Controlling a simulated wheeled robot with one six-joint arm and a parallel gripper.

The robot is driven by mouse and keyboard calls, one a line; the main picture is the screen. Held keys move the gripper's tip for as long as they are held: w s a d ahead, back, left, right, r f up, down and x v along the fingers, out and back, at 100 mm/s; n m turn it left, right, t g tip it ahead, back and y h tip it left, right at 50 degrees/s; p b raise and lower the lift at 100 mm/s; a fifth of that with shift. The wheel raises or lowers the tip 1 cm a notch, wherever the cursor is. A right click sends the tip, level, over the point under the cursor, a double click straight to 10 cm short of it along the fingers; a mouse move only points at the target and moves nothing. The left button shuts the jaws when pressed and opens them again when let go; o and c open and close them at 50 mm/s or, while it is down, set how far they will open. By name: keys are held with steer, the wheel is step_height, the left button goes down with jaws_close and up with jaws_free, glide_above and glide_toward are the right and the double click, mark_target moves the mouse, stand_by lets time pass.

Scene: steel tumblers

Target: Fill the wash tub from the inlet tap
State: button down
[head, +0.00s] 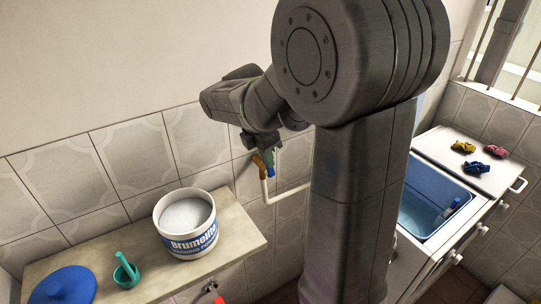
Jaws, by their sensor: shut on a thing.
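The wash tub (408,171) is the blue basin in the white machine at the right. Pale water shows in its lower part, and a blue object (452,208) is at its right side. The inlet tap (259,163) is a small brownish fitting on the tiled wall with a blue part at its front. A white hose (265,190) runs down from it. My gripper (267,157) is at the tap, shut on what looks like its blue handle. The fingers hide part of the handle, and my arm hides the machine's left side.
A shelf (240,246) at the left holds a white tub of powder (187,241), a green scoop cup (127,274) and a blue lid (64,287). A red-handled fitting (217,297) is below it. Small coloured cloth bundles (463,147) lie on the machine's lid.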

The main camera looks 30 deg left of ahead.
mark_target(268, 174)
steer(key=s+t, duration=0.1)
steer(key=a+f+t+h+b, duration=0.1)
steer(key=s+t+h, duration=0.1)
steer(key=t, duration=0.1)
steer(key=shift+s+a+f, duration=0.2)
steer(key=shift+s, duration=0.1)
steer(key=shift+s+a+f+t+h+b, duration=0.15)
steer(key=shift+s+f+t+h+b, duration=0.25)
steer(key=shift+t, duration=0.5)
steer(key=shift+s+a+f+t+h+b, duration=0.25)
steer(key=shift+f+t+h, duration=0.3)
steer(key=shift+t, duration=0.35)
steer(key=shift+s+a+f+t+h+b, duration=0.1)
steer(key=shift+s+f+t+h+b, duration=0.3)
steer(key=shift+t, duration=0.5)
steer(key=c, duration=1.5)
jaws_free()
step_height(268, 174, up, 10)
steer(key=shift+f, duration=0.1)
steer(key=shift+c, duration=0.3)
